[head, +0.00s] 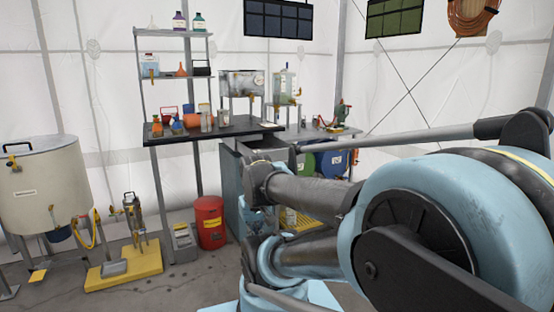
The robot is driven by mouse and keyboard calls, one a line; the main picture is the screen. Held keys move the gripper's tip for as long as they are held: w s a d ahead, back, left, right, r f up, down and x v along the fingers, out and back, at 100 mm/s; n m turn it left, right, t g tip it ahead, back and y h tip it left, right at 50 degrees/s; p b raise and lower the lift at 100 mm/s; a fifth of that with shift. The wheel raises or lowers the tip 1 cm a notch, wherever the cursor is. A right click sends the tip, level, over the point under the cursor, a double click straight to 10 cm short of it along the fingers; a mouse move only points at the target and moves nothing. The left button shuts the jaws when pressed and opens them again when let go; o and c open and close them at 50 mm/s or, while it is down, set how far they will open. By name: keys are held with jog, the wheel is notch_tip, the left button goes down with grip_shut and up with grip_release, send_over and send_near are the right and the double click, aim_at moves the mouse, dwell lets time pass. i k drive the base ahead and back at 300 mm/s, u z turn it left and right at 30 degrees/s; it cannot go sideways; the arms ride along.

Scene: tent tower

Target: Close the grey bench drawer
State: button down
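The bench (222,131) with a dark top stands at the middle of the head view. Under its right part is a grey cabinet (229,180). The grey drawer (263,150) shows as an open-topped shape at the top of this cabinet and looks pulled out. My arm covers its right and lower front, so its handle and how far it is out cannot be told. My arm reaches from the right edge across to just in front of the cabinet. My gripper does not show; no fingertips can be made out.
A red canister (210,222) stands on the floor left of the cabinet. A large pale tank (42,190) and a yellow-based pump (125,268) stand further left. Blue and green drums (333,163) are behind my arm. Bottles and tools crowd the bench top.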

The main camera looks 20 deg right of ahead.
aim_at(263, 146)
jog(key=u, duration=0.15)
jog(key=i, duration=1)
jog(key=z, duration=0.05)
